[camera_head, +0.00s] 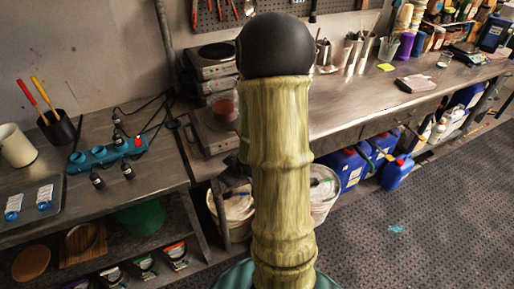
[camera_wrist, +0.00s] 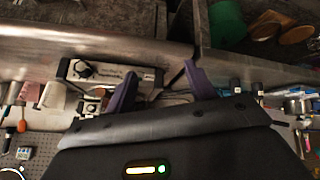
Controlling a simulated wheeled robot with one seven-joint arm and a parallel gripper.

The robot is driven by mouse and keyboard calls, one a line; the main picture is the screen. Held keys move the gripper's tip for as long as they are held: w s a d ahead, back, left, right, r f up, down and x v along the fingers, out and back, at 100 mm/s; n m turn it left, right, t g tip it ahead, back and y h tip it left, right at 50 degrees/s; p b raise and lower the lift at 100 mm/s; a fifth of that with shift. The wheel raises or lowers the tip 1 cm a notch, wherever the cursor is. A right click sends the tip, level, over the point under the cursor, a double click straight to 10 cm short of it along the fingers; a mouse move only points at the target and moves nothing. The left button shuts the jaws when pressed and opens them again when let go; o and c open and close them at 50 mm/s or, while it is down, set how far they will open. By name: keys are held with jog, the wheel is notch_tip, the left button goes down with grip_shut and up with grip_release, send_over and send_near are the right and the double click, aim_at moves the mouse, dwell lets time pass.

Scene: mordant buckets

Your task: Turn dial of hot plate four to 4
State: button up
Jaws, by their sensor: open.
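Several hot plates stand on the metal bench in the head view: an upper one (camera_head: 214,56) at the back and a nearer one (camera_head: 212,133) partly behind my arm. Which is number four cannot be read. In the wrist view, turned about, a pale hot plate front (camera_wrist: 110,75) shows a dark dial (camera_wrist: 84,69) left of my fingers. My gripper (camera_wrist: 160,74) is open, its two purple fingers apart with nothing held between them. The left finger overlaps the hot plate's area in the picture; contact cannot be told. My arm hides part of the hot plates in the head view.
A blue power strip (camera_head: 108,154) with black plugs and cables lies on the left bench. A black cup (camera_head: 57,128) with tools and a white mug (camera_head: 16,146) stand further left. Buckets (camera_head: 325,190) and blue canisters (camera_head: 348,168) sit below. The right bench front is mostly clear.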

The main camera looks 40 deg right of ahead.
jog(key=d+f+t+b, duration=0.4)
jog(key=d+f+t, duration=0.1)
jog(key=d+f, duration=0.25)
jog(key=s+d+m+t+h+b, duration=0.2)
jog(key=s+d+t+h, duration=0.1)
jog(key=s+d+t, duration=0.2)
jog(key=shift+s+d+r+m+h, duration=0.3)
jog(key=shift+s+d, duration=0.35)
jog(key=shift+d, duration=0.5)
jog(key=shift+f, duration=0.1)
jog(key=p+x, duration=0.3)
jog(key=x, duration=1.4)
jog(key=shift+w, duration=0.25)
jog(key=shift+c, duration=0.2)
jog(key=c, duration=0.9)
